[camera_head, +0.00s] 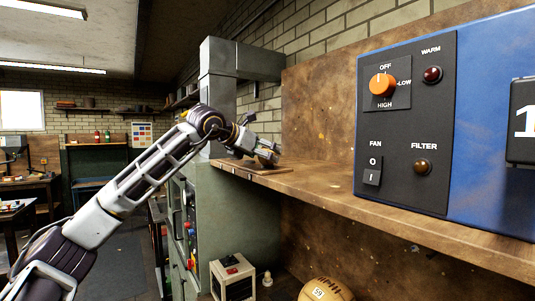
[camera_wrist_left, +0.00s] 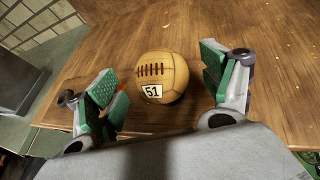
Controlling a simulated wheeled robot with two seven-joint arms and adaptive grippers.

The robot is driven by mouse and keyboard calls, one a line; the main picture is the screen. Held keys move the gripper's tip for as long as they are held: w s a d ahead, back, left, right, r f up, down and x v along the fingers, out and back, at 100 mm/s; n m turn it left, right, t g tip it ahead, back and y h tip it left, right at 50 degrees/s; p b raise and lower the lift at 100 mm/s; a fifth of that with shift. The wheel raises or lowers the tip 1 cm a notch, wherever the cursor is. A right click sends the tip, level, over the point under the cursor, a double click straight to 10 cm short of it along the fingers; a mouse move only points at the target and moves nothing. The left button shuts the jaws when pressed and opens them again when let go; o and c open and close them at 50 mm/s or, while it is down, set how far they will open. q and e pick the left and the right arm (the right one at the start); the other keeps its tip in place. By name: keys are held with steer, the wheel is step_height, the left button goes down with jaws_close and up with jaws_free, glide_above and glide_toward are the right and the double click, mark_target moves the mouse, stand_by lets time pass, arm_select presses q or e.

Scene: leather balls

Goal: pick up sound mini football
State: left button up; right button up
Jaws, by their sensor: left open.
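A tan leather mini football (camera_wrist_left: 163,77) with dark laces and a "51" label sits on a brown wooden surface in the left wrist view. My left gripper (camera_wrist_left: 160,80) is open, with its green-padded fingers on either side of the ball and visible gaps to it. In the head view my left gripper (camera_head: 262,153) is over the far end of the wooden shelf (camera_head: 310,184); I cannot make out the "51" ball there. A second tan ball (camera_head: 326,290) labelled "59" is partly visible below the shelf, cut by the bottom edge. My right gripper is not in view.
A blue heater-like panel (camera_head: 405,130) with an orange knob stands on the shelf at the right. A brick wall and wooden backboard (camera_head: 318,115) rise behind. A green cabinet (camera_head: 235,220) is under the arm, with a small white box (camera_head: 232,278) beside it.

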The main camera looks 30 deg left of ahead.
arm_select(q)
steer(key=shift+w+d+f, duration=0.1)
steer(key=shift+w+f, duration=0.15)
steer(key=shift+w, duration=0.3)
steer(key=c, duration=1.1)
steer(key=shift+r, duration=0.1)
steer(key=shift+c, duration=0.2)
step_height(320, 180, up, 18)
stand_by(0.4)
stand_by(0.5)
